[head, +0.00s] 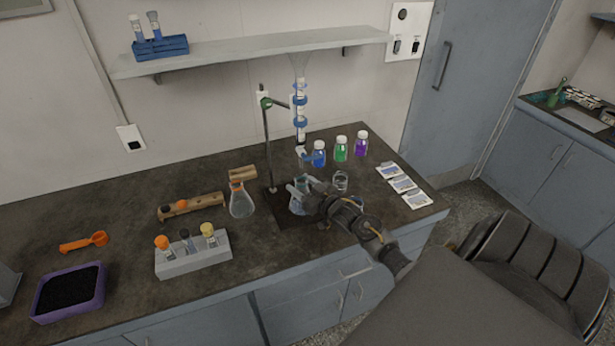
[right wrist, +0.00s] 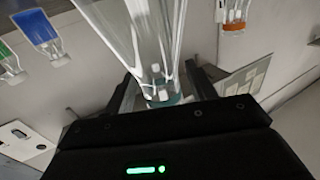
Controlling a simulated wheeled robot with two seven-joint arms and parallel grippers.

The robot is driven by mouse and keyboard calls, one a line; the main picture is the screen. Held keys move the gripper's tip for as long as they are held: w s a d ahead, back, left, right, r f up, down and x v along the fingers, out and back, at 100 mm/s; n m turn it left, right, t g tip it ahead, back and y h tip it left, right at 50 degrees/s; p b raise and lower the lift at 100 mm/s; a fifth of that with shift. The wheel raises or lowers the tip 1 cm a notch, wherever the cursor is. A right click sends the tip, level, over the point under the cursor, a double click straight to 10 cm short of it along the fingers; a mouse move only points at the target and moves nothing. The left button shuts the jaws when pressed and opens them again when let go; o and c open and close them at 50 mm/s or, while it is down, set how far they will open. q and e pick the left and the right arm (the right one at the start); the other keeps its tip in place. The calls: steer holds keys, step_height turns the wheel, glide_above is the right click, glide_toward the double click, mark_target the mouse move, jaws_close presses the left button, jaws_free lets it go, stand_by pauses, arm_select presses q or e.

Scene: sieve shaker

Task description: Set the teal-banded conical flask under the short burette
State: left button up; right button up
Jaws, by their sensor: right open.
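The burette (head: 300,112), clear with blue bands, hangs upright in a clamp on the metal stand (head: 267,145). A clear conical flask (head: 298,206) is at the stand's dark base, below the burette and partly hidden by my right gripper (head: 308,189). In the right wrist view, clear glass with a teal part (right wrist: 163,100) is between the open fingers of my right gripper (right wrist: 163,85). I cannot tell whether the fingers touch it. Another flask (head: 241,203) with an orange band stands to the left. My left gripper is out of view.
Blue (head: 319,154), green (head: 341,149) and purple (head: 361,144) bottles stand behind to the right. A small glass beaker (head: 340,181) is close to my right gripper. A tube rack (head: 193,257) and a purple tray (head: 68,310) are at the left. White packets (head: 403,185) lie at the right.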

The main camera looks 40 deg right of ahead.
steer(key=s+b, duration=0.3)
steer(key=s, duration=0.9)
steer(key=shift+d, duration=0.35)
